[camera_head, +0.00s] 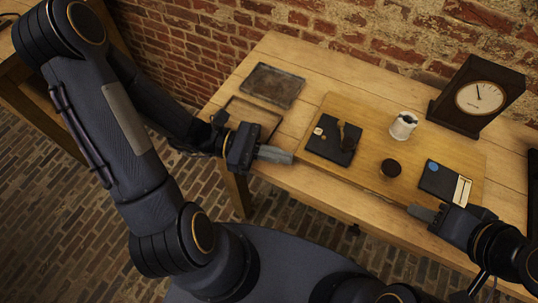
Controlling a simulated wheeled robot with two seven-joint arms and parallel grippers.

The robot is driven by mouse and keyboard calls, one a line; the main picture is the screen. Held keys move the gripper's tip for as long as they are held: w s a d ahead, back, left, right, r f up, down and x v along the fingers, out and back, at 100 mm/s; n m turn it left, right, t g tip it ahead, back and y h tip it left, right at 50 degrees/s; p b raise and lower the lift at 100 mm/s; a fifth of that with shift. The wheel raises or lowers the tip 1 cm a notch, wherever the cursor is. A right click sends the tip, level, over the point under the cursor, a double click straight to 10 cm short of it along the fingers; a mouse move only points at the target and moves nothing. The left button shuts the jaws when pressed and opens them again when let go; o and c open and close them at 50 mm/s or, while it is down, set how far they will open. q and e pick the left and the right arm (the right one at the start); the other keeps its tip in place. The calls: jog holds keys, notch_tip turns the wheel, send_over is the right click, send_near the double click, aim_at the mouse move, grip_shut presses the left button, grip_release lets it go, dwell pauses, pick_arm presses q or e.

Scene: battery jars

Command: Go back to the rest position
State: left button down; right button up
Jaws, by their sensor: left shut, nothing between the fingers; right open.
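My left gripper (275,155) is shut and empty over the table's front left edge, below a thin-rimmed dark tray. My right gripper (422,213) is at the front right edge of the table, pointing left and empty. It is seen side-on, and the gap between its fingers is hard to make out. Both grippers are apart from the objects on the board.
A wooden table (315,72) bears a board (375,133), two dark trays (272,85), a black mat (325,148) with a dark item, a white jar (403,125), a small dark round jar (390,169), a black case (444,182) and a clock (480,97). A brick wall stands behind.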

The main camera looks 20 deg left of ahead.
pick_arm(q)
jog(key=shift+s+a, duration=0.55)
jog(key=shift+a, duration=0.3)
jog(key=shift+r, duration=0.15)
